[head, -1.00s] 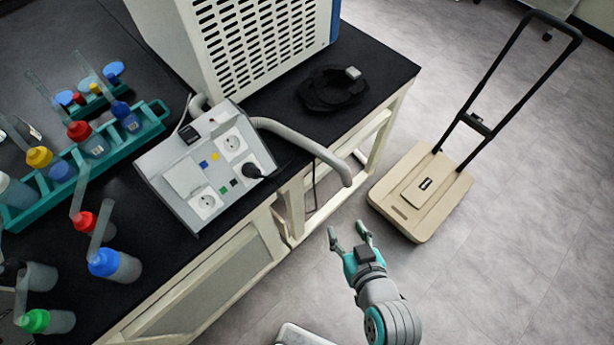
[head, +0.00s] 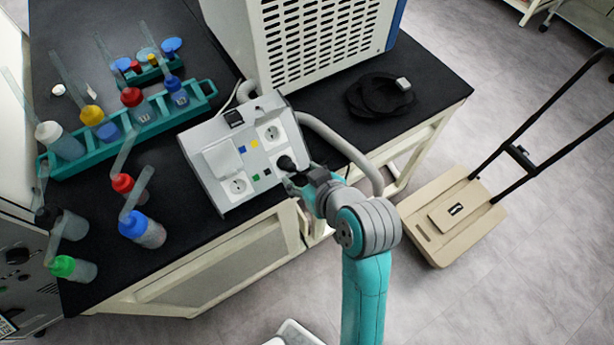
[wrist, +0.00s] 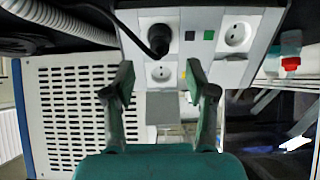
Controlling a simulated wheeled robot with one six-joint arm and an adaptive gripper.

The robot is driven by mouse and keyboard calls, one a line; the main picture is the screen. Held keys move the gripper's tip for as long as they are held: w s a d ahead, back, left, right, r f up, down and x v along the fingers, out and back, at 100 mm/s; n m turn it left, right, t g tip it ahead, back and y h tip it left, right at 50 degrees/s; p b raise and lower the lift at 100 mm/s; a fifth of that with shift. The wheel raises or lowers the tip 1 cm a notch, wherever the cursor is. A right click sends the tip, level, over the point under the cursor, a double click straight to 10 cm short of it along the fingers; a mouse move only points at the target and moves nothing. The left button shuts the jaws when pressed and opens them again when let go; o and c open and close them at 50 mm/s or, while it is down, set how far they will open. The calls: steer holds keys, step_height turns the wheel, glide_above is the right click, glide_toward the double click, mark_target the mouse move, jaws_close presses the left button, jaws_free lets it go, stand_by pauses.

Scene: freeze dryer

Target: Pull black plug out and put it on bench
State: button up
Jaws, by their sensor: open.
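The black plug (head: 287,163) sits in a round socket near the right edge of the grey socket panel (head: 205,134). In the wrist view the black plug (wrist: 159,38) is in the panel at the upper middle, with its dark cord running up and left. My gripper (head: 290,183) is close to the panel, just below and right of the plug. In the wrist view my gripper (wrist: 158,80) is open and empty. Its two fingers point toward the panel, with the plug beyond and slightly above the gap. Contact cannot be seen.
Bare black bench (head: 185,222) lies left of and below the panel. A teal rack (head: 130,135) and several bottles stand to the left. A grey hose (head: 345,145) curves right of the panel. A ventilated machine (head: 300,50) and a coiled black cable (head: 380,95) are behind.

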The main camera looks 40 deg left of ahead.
mark_target(291, 168)
steer(key=shift+x, duration=4.15)
jaws_close()
steer(key=shift+v, duration=2.45)
steer(key=shift+d, duration=0.1)
